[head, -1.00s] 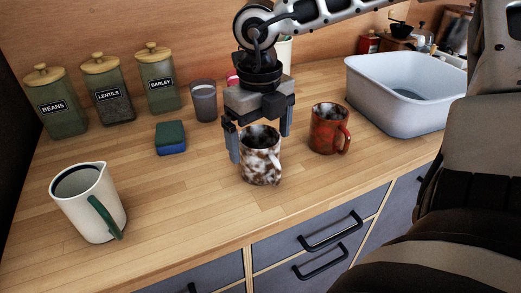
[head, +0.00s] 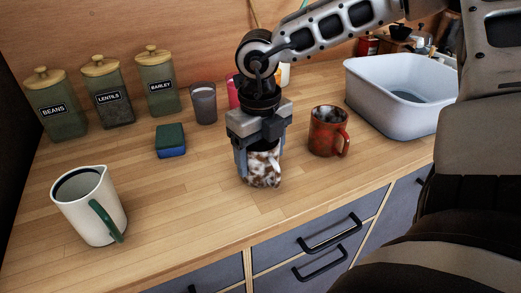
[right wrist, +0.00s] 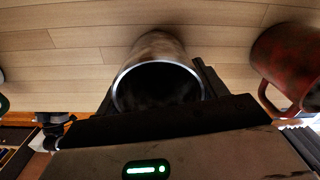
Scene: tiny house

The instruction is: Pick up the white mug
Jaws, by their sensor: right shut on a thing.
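The white mug (head: 262,174), mottled with brown patches, stands upright on the wooden counter in the middle of the head view. My right gripper (head: 259,160) comes down over it from above and is shut on it, with a finger on either side. The gripper hides the mug's upper part in the head view. In the right wrist view the mug (right wrist: 158,80) shows its round rim and dark inside between the fingers. My left gripper is not in view.
A red mug (head: 324,132) stands close on the right, and also shows in the right wrist view (right wrist: 290,62). A white basin (head: 395,108) is behind it. A pitcher (head: 82,212), sponge (head: 170,141), grey cup (head: 203,103) and labelled jars (head: 108,98) stand left. The front counter is clear.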

